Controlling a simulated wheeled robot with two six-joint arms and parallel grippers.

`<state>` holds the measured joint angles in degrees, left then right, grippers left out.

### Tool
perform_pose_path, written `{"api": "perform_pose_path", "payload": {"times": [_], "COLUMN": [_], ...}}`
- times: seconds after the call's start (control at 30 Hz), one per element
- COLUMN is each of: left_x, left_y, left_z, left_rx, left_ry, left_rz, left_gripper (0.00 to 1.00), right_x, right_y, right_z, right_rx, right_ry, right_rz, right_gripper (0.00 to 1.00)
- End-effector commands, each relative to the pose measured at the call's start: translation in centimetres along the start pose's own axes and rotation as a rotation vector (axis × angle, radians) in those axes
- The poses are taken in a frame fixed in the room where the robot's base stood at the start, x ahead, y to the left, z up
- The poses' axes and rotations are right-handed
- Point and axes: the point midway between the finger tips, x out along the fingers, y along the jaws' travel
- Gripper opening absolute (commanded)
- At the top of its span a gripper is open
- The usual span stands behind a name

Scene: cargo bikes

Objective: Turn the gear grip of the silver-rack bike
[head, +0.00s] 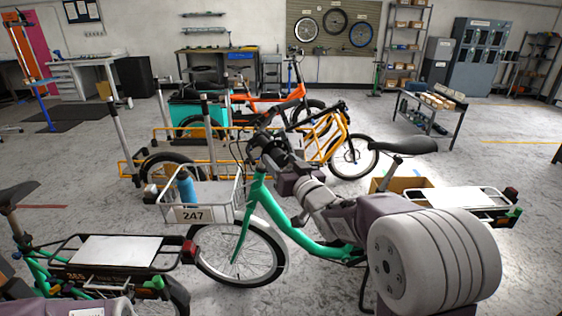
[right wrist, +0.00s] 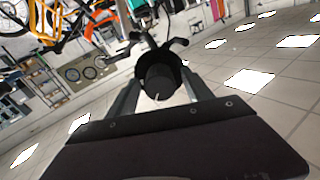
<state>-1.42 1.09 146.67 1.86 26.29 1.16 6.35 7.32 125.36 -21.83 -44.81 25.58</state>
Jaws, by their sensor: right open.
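A green bike (head: 258,200) with a wire front basket (head: 228,205) stands at the centre, its handlebar partly hidden behind my right arm. Its rear rack (head: 492,211) carries a pale plate. My right gripper (head: 272,150) is at this handlebar in the head view. In the right wrist view, a round black grip (right wrist: 158,82) with a small white mark shows end-on between the fingers of my right gripper (right wrist: 160,95). The fingers are open, one on each side of it; I cannot tell whether they touch it. My left gripper is out of view.
Another green bike with a black rear rack (head: 68,262) stands at the lower left, close to the basket bike's front wheel. Yellow and orange cargo bikes (head: 318,140) stand behind. A low bench (head: 432,105) is at the back right. Floor is clear at the right.

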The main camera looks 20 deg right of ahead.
Motion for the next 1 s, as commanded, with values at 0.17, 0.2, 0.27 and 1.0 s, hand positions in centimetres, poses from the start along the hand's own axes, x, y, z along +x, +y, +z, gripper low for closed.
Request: {"api": "perform_pose_path", "payload": {"times": [0.17,0.2,0.27,1.0], "left_x": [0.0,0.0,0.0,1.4], "left_y": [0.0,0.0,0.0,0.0], "left_z": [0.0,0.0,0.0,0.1], "left_rx": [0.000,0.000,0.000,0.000], "left_ry": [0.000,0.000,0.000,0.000], "left_rz": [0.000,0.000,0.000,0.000], "left_gripper": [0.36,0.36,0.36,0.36], "right_x": [0.5,0.5,0.5,0.5], "right_y": [0.0,0.0,0.0,0.1], "right_z": [0.0,0.0,0.0,0.3], "right_rx": [0.000,0.000,0.000,-0.153], "right_ry": [0.000,0.000,0.000,0.001], "right_rz": [0.001,0.001,0.001,-0.007], "right_gripper": [0.59,0.59,0.59,0.00]}}
